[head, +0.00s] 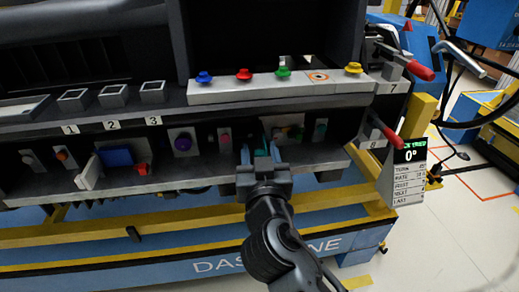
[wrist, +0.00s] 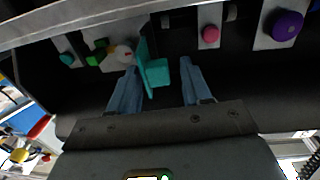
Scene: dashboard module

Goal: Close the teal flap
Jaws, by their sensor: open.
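The teal flap (wrist: 155,72) shows in the wrist view, standing out from the panel and seen partly edge-on. Beside it is a recess with an off-white round part (wrist: 121,54) and a green block (wrist: 97,54). My gripper (wrist: 158,78) is open, with one blue-grey finger on each side of the flap's near part. The flap is closer to the left finger in that view; I cannot tell whether they touch. In the head view my gripper (head: 261,155) reaches into the lower shelf of the dashboard, and it and the arm hide much of the flap.
A purple knob (head: 183,142) and a pink button (wrist: 210,34) sit beside the flap. The upper ledge (head: 225,92) with coloured knobs overhangs the shelf. The shelf's front lip (head: 205,178) runs below my gripper. Red-handled levers (head: 385,130) stand at the right.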

